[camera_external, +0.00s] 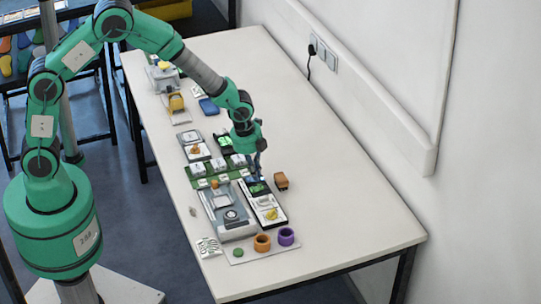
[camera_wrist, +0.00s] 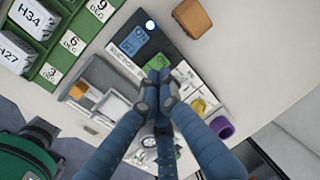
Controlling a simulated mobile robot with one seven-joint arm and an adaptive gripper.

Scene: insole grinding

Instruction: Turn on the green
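A dark control panel (camera_external: 279,215) lies on the table, with a green part (camera_external: 257,188) near its far end and a yellow part (camera_external: 271,214) nearer the front. In the wrist view the green part (camera_wrist: 158,62) shows just beyond my fingertips, beside a blue display (camera_wrist: 134,42). The yellow part (camera_wrist: 198,106) is to the right of the fingers. My gripper (camera_external: 258,174) is over the panel's far end, pointing down. In the wrist view my gripper (camera_wrist: 160,80) has its fingers drawn together with nothing seen between them. I cannot tell whether the tips touch the green part.
A brown block (camera_external: 281,181) stands right of the panel, close to my gripper. A grey device (camera_external: 229,212) is to its left. A green rack (camera_wrist: 63,60) with labelled boxes lies behind. Orange (camera_external: 262,242) and purple (camera_external: 286,236) rings stand in front. The table's right side is clear.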

